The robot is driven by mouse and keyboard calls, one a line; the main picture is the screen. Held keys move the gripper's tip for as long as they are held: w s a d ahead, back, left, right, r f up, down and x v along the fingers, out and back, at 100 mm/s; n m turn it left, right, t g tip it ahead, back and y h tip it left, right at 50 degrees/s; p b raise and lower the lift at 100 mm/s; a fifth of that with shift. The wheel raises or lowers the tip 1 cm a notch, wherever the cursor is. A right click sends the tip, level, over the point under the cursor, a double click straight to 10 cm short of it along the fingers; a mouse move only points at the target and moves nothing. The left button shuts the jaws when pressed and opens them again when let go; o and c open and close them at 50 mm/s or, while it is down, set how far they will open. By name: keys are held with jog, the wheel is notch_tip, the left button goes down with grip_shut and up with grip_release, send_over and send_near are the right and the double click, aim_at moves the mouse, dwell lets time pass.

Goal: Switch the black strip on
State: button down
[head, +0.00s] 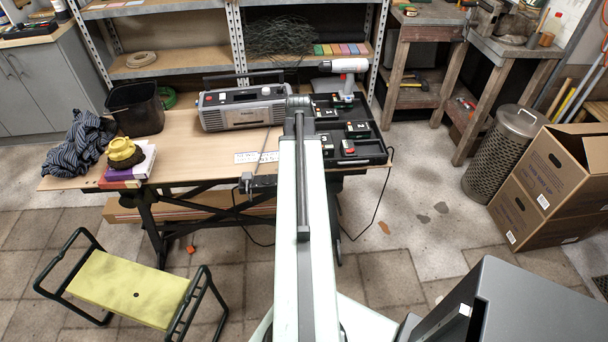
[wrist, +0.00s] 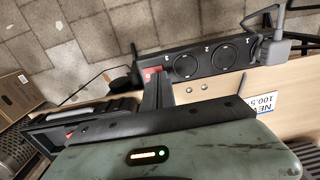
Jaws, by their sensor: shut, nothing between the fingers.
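The black strip (wrist: 210,58) lies along the table's front edge in the wrist view, with two round sockets in plain sight and a grey plug (wrist: 288,45) at its right end. Its red switch (wrist: 152,71) is near the left end, partly hidden by the fingertips. My gripper (wrist: 158,82) is shut and empty, its tips right at the switch. I cannot tell whether they touch it or which way the switch is set. In the head view, the strip (head: 265,181) shows only in part left of my arm, which hides the gripper.
The wooden table (head: 205,158) holds a grey radio (head: 240,108), a black tray (head: 372,150) with battery chargers, a drill (head: 345,75), a black bin (head: 135,107) and a striped cloth (head: 75,142). A price card (head: 256,157) lies behind the strip. Dark cables hang below the table.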

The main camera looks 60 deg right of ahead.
jog(key=shift+f+b, duration=0.95)
dwell(0.6)
jog(key=shift+r, duration=0.1)
notch_tip(320, 180, up, 7)
jog(key=p, duration=0.7)
jog(key=w+a+r+n+p, duration=0.3)
jog(key=w+a+n, duration=0.3)
jog(key=w+a, duration=1.45)
jog(key=w+a+r+n+p, duration=0.1)
jog(key=a+n, duration=0.3)
jog(key=a, duration=2.5)
jog(key=shift+r+n+p, duration=0.3)
jog(key=shift+n+p, duration=0.1)
